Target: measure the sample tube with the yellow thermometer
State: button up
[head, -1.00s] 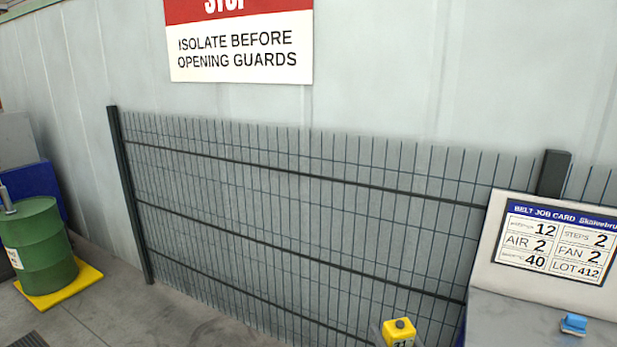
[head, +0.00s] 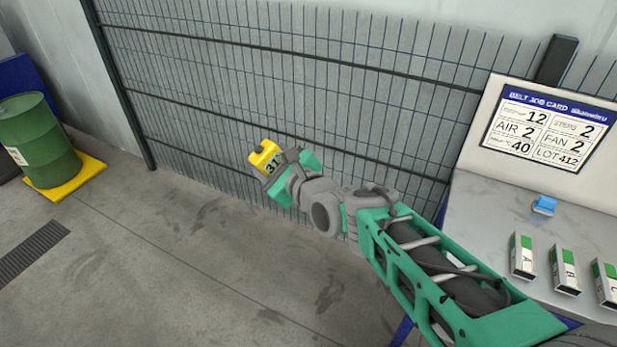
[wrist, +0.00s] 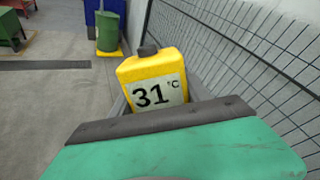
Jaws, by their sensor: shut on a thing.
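The yellow thermometer (head: 266,158) is held in my gripper (head: 279,166), out over the floor in front of the mesh fence. In the wrist view the thermometer (wrist: 153,80) is upright with a dark knob on top, and its display reads 31 °C. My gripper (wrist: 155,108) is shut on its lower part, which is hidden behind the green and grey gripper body. No sample tube can be made out in these frames.
A grey bench (head: 490,215) at the right bears a job card (head: 548,128), a small blue object (head: 544,205) and several green-and-white lettered blocks (head: 565,270). The mesh fence (head: 330,100) runs behind my arm. A green drum (head: 36,138) stands far left. The floor between is clear.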

jog(key=s+a+r+t+p, duration=0.1)
jog(key=s+a+r, duration=0.15)
jog(key=r, duration=0.45)
jog(key=s+a+r+m+t+p, duration=0.1)
jog(key=s+r, duration=0.2)
jog(key=r, duration=0.5)
jog(key=s+a+r, duration=0.2)
jog(key=s+r, duration=0.1)
jog(key=r, duration=0.4)
jog(key=s+d+r+m+p, duration=0.1)
jog(key=s+d+r+m, duration=0.2)
jog(key=r, duration=0.3)
jog(key=s+d+r+m+t+h+p, duration=0.1)
jog(key=s+d+r+m, duration=0.2)
jog(key=s+d+r, duration=0.2)
jog(key=shift+s+d+r+m, duration=0.35)
jog(key=shift+s+r, duration=0.2)
jog(key=shift+r, duration=0.25)
